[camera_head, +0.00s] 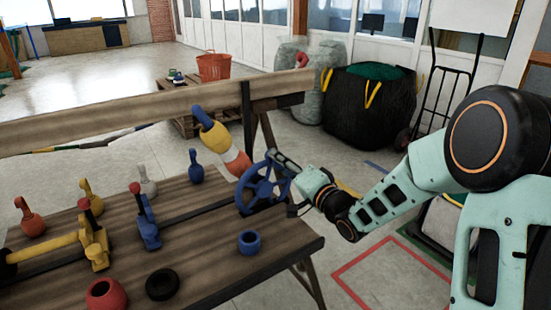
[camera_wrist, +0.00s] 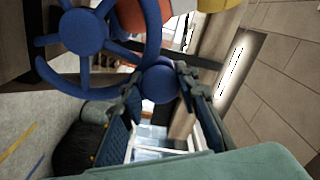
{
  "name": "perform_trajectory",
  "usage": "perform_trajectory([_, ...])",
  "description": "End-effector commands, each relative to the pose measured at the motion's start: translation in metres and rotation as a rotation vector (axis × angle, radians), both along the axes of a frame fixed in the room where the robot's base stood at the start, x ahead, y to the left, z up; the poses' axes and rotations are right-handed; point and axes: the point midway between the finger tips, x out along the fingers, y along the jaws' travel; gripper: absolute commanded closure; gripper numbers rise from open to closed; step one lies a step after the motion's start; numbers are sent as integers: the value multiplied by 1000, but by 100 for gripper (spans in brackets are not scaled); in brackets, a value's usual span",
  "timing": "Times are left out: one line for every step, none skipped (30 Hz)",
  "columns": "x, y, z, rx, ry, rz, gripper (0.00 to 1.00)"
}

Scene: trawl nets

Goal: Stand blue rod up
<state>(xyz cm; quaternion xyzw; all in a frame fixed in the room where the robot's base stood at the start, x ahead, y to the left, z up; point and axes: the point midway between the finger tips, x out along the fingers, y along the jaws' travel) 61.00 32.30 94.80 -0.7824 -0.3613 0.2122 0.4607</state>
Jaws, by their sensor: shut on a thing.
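A blue spoked wheel (camera_head: 262,190) stands on edge at the far right end of the table. It also shows large at the upper left of the wrist view (camera_wrist: 84,32). My gripper (camera_head: 293,184) is at the wheel's right side. In the wrist view its fingers (camera_wrist: 160,92) are closed around a blue round-ended part (camera_wrist: 158,82) by the wheel's rim. I cannot tell whether that part is a separate rod or the wheel's knob. A blue lever (camera_head: 147,222) with a red knob rises from the table, apart from my gripper.
The wooden table (camera_head: 215,262) also holds a blue ring (camera_head: 249,242), a black ring (camera_head: 162,284), a red pot (camera_head: 105,295), a blue pin (camera_head: 196,168) and a yellow lever (camera_head: 97,245). A tilted blue, yellow, white and orange piece (camera_head: 215,135) is close behind the wheel, before a beam (camera_head: 110,117).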

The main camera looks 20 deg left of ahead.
Motion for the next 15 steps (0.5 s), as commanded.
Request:
perform_trajectory([7, -7, 3, 16, 15, -14, 100])
perform_trajectory([8, -8, 2, 26, 27, -12, 100])
perform_trajectory([9, -9, 1, 38, 42, -12, 100])
perform_trajectory([10, -10, 1, 48, 55, -12, 100])
perform_trajectory([12, -12, 0, 58, 65, -13, 100])
perform_trajectory([13, -13, -1, 71, 80, -14, 100])
perform_trajectory([14, -13, -1, 81, 93, -13, 100])
perform_trajectory([15, -14, -2, 91, 103, -12, 100])
perform_trajectory([17, -16, -3, 104, 118, -12, 100])
perform_trajectory([18, -17, -4, 113, 129, -12, 100])
perform_trajectory([19, -18, -5, 122, 142, -12, 100])
perform_trajectory([20, -19, -6, 136, 157, -13, 100])
perform_trajectory([21, -20, -6, 146, 167, -12, 100])
perform_trajectory([22, -21, -7, 156, 179, -12, 100])
perform_trajectory([24, -22, -9, 169, 195, -12, 100])
